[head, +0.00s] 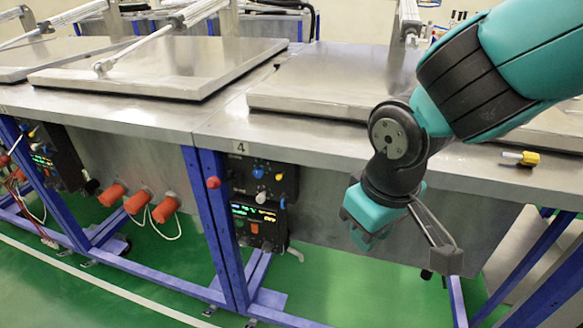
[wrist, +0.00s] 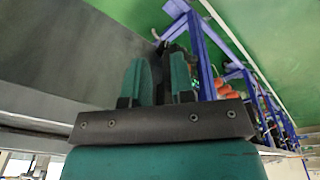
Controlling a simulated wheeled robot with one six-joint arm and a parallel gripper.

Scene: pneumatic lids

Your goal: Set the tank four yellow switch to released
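The tank four control panel (head: 262,182) hangs under the table edge below the label "4" (head: 240,147). A small yellow switch (head: 279,176) sits at the panel's upper right, beside a blue knob (head: 257,173). It is too small to tell its position. My gripper (head: 366,238) is in front of the table, to the right of the panel and clearly apart from it. In the wrist view the two teal fingers (wrist: 161,80) stand apart with a gap between them, holding nothing that I can see. The yellow switch cannot be made out in the wrist view.
A red button (head: 213,183) sits on the blue post left of the panel. A lower box with a display (head: 256,213) hangs beneath. Orange plugs (head: 138,202) stick out further left. A yellow-handled part (head: 521,158) lies on the tabletop. Green floor is open below.

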